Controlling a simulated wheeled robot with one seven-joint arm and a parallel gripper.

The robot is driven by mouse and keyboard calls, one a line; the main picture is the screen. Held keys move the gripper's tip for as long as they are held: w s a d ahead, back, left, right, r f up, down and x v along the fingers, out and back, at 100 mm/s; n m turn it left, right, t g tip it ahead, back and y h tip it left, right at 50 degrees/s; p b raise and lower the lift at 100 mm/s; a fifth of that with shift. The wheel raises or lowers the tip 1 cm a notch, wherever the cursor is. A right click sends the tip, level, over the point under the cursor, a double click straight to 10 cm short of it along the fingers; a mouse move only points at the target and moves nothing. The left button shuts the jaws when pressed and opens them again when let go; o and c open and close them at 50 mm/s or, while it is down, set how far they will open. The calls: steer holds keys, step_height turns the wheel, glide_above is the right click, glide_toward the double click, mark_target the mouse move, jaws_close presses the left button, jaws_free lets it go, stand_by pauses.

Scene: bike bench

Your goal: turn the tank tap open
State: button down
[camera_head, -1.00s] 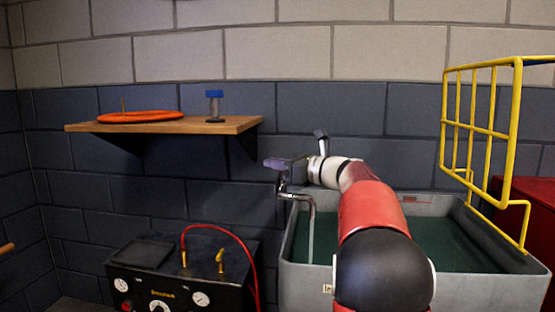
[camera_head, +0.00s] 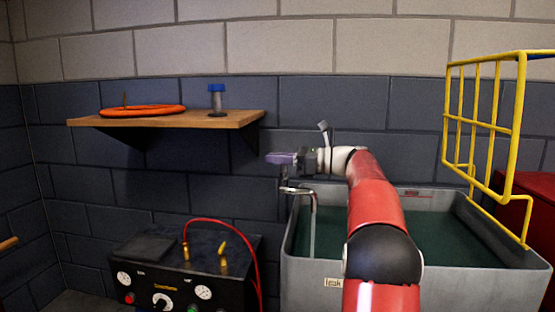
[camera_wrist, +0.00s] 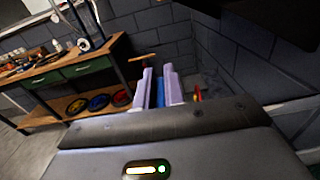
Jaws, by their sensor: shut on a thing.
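The tap (camera_head: 313,215) is a grey metal pipe with a bent spout, at the left rear corner of the grey tank (camera_head: 420,292). My gripper (camera_head: 270,158) is just above the tap's left end, its purple fingers pointing left. In the wrist view, the fingers of my gripper (camera_wrist: 158,75) are shut around a narrow blue piece, the tap handle (camera_wrist: 160,93). In the head view the handle is hidden by the fingers. The tank holds dark green liquid.
A yellow wire rack (camera_head: 485,130) stands at the tank's right side. A wooden shelf (camera_head: 220,119) is left of my gripper. Below it is a black machine (camera_head: 150,265) with gauges and a red hose (camera_head: 240,240). A workbench (camera_wrist: 60,80) shows in the wrist view.

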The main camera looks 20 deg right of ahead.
steer(key=shift+r, duration=0.1)
steer(key=c, duration=1.5)
jaws_free()
steer(key=v, duration=0.7)
steer(key=shift+s+d, duration=0.25)
steer(key=shift+d, duration=0.05)
